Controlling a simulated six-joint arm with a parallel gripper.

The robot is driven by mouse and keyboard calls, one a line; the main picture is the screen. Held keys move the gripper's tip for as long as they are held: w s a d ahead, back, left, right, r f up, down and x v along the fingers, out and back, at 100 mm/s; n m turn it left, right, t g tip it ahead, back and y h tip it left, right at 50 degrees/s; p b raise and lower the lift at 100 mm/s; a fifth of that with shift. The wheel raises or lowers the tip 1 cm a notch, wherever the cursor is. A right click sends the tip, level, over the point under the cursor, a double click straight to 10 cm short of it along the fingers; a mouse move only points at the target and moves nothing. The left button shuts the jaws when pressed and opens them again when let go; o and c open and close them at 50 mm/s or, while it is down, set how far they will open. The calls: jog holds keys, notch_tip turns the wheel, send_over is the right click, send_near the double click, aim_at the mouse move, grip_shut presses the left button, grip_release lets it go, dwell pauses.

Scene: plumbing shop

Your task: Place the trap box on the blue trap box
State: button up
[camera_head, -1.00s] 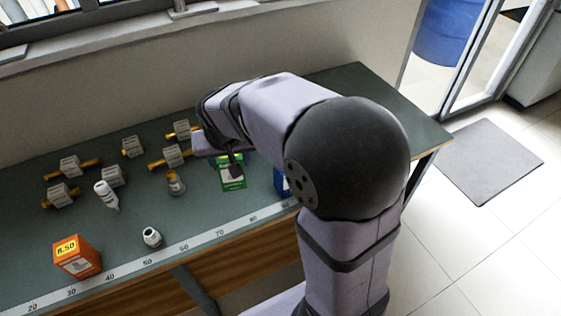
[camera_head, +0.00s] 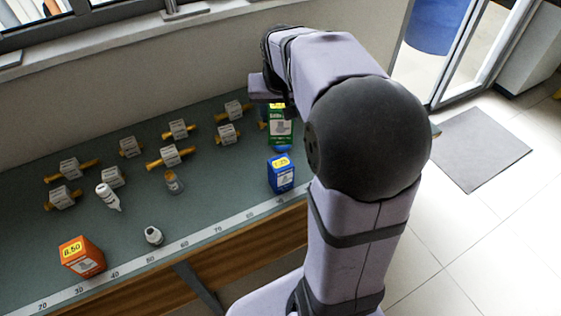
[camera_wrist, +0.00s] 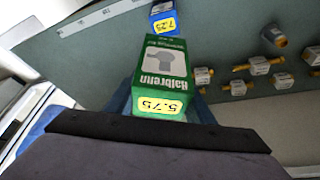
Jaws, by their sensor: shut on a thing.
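A green trap box (camera_head: 281,128) with a yellow 5.75 label is held in my gripper, above the back right part of the bench. In the wrist view, the green box (camera_wrist: 163,72) sits between the bluish fingers of my gripper (camera_wrist: 160,100), label side towards the camera. The blue trap box (camera_head: 281,177) with a yellow 7.25 label stands upright on the bench near its front edge. The two boxes look apart. The blue box also shows beyond the green one in the wrist view (camera_wrist: 163,18). My arm hides part of the gripper in the head view.
An orange box (camera_head: 82,258) marked 8.50 stands at the front left. Several tagged brass fittings (camera_head: 170,156), a white bottle (camera_head: 108,196) and a small metal fitting (camera_head: 153,235) are on the bench (camera_head: 225,190). A ruler strip (camera_head: 207,233) runs along the front edge.

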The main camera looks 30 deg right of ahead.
aim_at(282, 126)
jog(key=shift+n, duration=0.4)
jog(key=shift+f+p, duration=1.15)
jog(key=shift+f, duration=3.85)
jog(key=shift+f, duration=0.1)
jog(key=shift+f, duration=0.1)
jog(key=o, duration=1.1)
jog(key=shift+o, duration=0.5)
jog(key=shift+s, duration=0.1)
jog(key=shift+r, duration=0.25)
jog(key=b+v, duration=0.2)
jog(key=v, duration=1)
jog(key=shift+d, duration=0.1)
